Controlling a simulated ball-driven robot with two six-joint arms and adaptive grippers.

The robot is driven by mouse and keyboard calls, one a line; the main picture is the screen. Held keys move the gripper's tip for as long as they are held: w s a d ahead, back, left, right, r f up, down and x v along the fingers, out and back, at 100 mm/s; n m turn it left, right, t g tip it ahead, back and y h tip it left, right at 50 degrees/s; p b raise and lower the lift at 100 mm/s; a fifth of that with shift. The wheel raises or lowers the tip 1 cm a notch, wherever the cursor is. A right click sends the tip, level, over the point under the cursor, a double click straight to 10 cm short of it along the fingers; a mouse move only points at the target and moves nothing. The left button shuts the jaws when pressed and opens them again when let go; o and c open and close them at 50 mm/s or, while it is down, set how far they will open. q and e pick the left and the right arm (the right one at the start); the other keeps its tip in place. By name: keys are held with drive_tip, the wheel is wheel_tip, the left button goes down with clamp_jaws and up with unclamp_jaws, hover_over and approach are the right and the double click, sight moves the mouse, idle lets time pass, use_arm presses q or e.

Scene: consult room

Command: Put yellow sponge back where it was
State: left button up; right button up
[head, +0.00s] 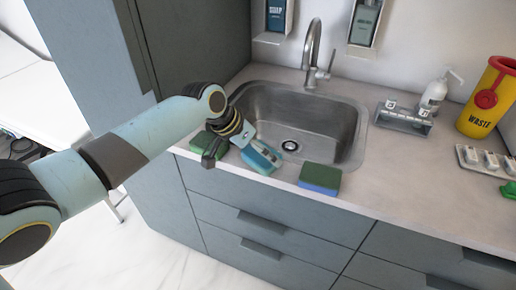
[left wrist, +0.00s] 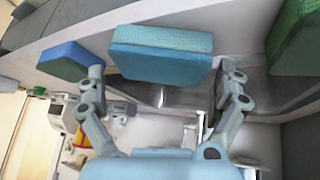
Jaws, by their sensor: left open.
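No sponge in view looks yellow. A teal-blue sponge (head: 261,161) lies at the front rim of the sink in the head view; in the left wrist view the teal sponge (left wrist: 160,55) shows between the two fingertips, with gaps at both sides. My left gripper (head: 257,147) is open, just above this sponge and partly covering it; its fingers show in the left wrist view (left wrist: 164,72). A green sponge with a blue underside (head: 320,177) lies to the right on the counter's front edge. Another green sponge (head: 204,145) lies left, partly behind my gripper. My right gripper is not in view.
The steel sink (head: 325,115) with its tap (head: 312,55) lies behind the sponges. A small rack (head: 404,119), a pump bottle (head: 434,95), a yellow waste bin (head: 488,105) and a white tray (head: 470,155) stand right. The counter (head: 400,180) between is clear.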

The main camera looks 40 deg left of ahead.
use_arm(q)
drive_tip(key=shift+r, duration=0.2)
drive_tip(key=v, duration=1.2)
drive_tip(key=shift+r, duration=0.2)
